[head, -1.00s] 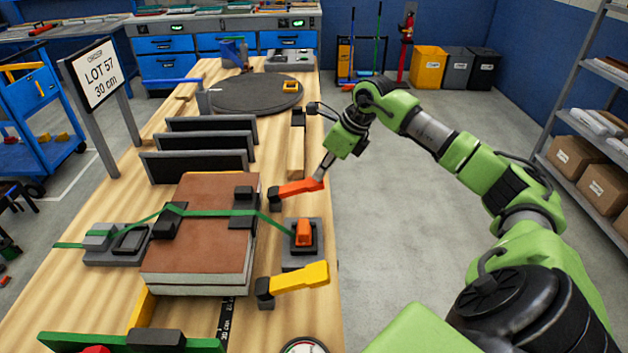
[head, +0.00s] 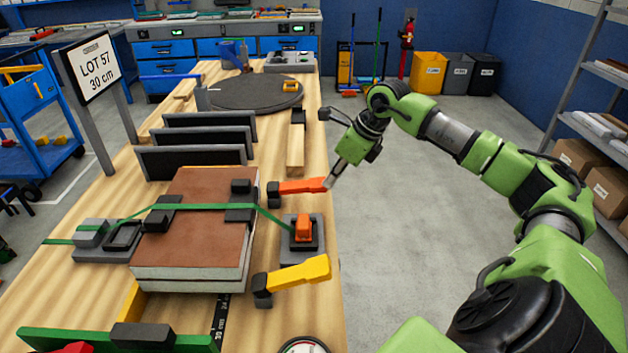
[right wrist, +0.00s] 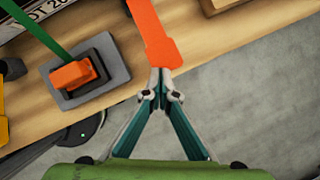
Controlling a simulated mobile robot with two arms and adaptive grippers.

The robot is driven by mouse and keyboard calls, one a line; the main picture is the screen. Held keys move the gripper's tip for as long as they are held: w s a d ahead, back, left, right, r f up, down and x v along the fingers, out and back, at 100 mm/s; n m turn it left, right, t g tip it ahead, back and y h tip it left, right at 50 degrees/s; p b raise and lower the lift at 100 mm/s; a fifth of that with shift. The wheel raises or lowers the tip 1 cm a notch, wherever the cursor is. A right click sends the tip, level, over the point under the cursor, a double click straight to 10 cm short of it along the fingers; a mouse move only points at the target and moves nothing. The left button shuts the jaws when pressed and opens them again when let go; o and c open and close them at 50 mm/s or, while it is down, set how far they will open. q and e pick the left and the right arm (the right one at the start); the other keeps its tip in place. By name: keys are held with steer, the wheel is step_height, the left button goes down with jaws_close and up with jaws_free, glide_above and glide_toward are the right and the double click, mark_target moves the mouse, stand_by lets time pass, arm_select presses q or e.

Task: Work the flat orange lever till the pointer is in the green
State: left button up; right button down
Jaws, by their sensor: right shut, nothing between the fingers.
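The flat orange lever (head: 302,186) sticks out to the right from a dark pivot block (head: 274,195) at the table's right edge. It also shows in the right wrist view (right wrist: 152,32). My right gripper (head: 330,184) is shut and empty, with its fingertips at the lever's free end. In the right wrist view the closed fingertips (right wrist: 160,78) are right at that end; I cannot tell whether they touch it. A round gauge (head: 303,346) is cut off at the bottom edge of the head view, and its pointer cannot be made out. My left gripper is not in view.
A green strap (head: 210,207) crosses the brown-topped panel stack (head: 205,232) to a buckle with an orange tab (head: 303,229). A yellow lever (head: 300,273) lies nearer. Black upright plates (head: 195,162) stand farther back. The floor right of the table is clear.

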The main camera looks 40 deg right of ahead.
steer(key=shift+s+d, duration=0.1)
steer(key=shift+s, duration=0.15)
steer(key=shift+r, duration=0.2)
steer(key=v, duration=0.7)
steer(key=shift+s+d+r, duration=0.15)
steer(key=shift+s+r, duration=0.05)
steer(key=shift+r, duration=0.05)
stand_by(0.5)
